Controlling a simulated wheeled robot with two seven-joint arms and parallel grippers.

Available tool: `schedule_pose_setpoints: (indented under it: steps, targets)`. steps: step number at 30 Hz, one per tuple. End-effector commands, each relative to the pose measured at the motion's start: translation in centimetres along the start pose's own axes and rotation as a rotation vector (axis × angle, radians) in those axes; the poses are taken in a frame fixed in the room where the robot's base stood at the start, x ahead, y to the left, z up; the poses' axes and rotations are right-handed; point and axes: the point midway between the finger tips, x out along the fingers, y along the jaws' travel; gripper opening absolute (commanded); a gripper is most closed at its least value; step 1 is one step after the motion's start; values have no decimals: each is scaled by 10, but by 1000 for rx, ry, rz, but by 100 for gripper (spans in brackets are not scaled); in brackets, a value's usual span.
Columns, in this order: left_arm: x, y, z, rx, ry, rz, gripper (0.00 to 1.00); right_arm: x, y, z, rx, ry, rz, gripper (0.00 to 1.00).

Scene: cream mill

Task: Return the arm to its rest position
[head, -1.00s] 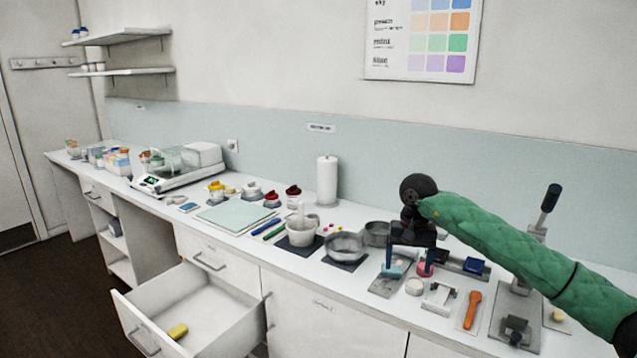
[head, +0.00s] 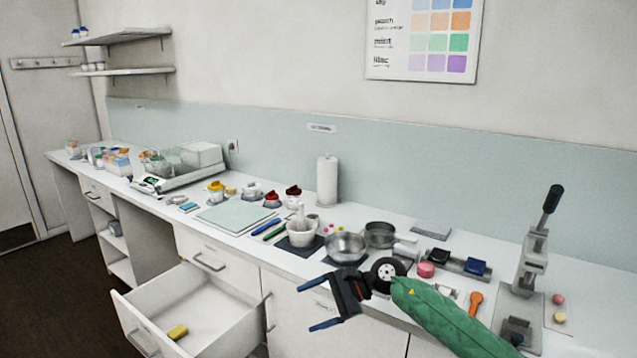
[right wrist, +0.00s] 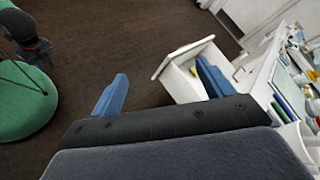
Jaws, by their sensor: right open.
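My right arm in its green sleeve (head: 440,314) comes in from the lower right in the head view. My right gripper (head: 304,308) has two blue fingers spread apart with nothing between them. It hangs in front of the counter (head: 291,262), over its front edge and the closed cabinet front. In the right wrist view the same gripper (right wrist: 160,90) shows both blue fingers well apart, with dark floor and the open drawer beyond. My left gripper is not seen in the head view.
An open drawer (head: 215,308) with a yellow block (head: 177,332) juts out left of the gripper. A mortar (head: 301,232), steel bowls (head: 346,246) and a lever press (head: 531,257) stand on the counter. The floor (head: 60,270) at left is clear.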

Motion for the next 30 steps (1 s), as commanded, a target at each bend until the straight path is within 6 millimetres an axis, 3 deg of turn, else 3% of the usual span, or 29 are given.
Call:
schedule_pose_setpoints:
  steps: [3, 6, 14, 19, 23, 26, 30]
  targets:
    - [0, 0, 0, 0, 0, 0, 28, 20, 0, 14, 195, -142, -160, 80]
    - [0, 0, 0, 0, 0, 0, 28, 27, -4, 22, 375, -261, -293, 80]
    - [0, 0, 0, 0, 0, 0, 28, 22, -4, 12, 890, -570, -611, 80]
    - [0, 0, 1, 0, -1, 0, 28, 8, 12, -17, 1250, -771, -808, 80]
    - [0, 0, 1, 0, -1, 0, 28, -3, 38, -50, 1529, -921, -959, 80]
    - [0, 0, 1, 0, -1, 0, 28, -9, 66, -77, 1747, -1037, -1076, 80]
    - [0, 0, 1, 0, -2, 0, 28, -14, 121, -117, 2047, -1194, -1249, 80]
